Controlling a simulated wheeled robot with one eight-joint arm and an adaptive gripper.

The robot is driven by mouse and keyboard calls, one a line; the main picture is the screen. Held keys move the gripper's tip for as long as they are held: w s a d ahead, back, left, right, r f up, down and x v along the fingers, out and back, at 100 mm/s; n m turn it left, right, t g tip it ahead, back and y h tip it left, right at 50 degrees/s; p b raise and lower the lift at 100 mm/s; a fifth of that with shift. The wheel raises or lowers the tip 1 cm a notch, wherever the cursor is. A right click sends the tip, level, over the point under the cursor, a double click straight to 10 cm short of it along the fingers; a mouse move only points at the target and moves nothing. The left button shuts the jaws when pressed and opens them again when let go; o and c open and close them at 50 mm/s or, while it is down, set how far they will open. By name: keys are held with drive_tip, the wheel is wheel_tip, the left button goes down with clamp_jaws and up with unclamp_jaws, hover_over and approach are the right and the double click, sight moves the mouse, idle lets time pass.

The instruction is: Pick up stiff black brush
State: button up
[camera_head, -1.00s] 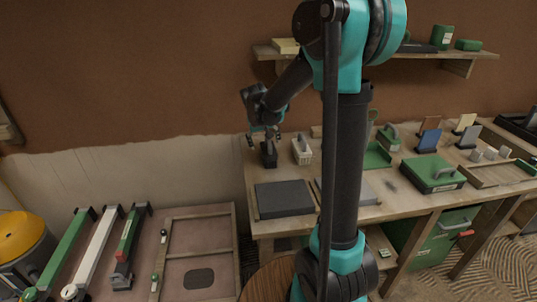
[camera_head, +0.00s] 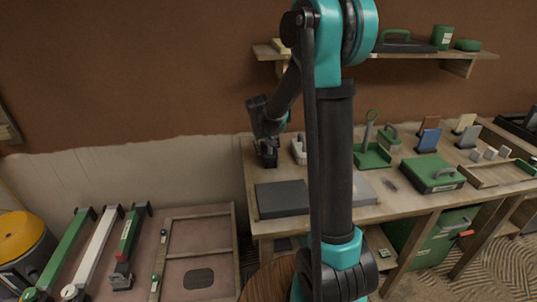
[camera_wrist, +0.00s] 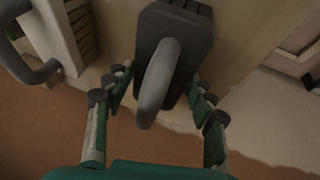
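The stiff black brush (camera_wrist: 178,35) has a dark block and a rounded grey handle. In the wrist view it lies between the spread fingers of my gripper (camera_wrist: 160,88), which is open with gaps on both sides of the handle. In the head view, the brush (camera_head: 268,161) stands at the back left corner of the workbench, and my gripper (camera_head: 266,147) is right at its top, partly covering it. Whether any finger touches the brush cannot be told.
A pale brush with a grey handle (camera_wrist: 55,40) stands close beside the black one; it is partly hidden by my arm in the head view (camera_head: 299,150). A dark flat slab (camera_head: 282,199) lies on the workbench (camera_head: 400,206) in front. A shelf (camera_head: 470,57) hangs above.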

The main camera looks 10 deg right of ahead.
drive_tip(key=c, duration=0.7)
drive_tip(key=shift+r, duration=0.1)
wheel_tip(320, 180, up, 20)
idle(0.4)
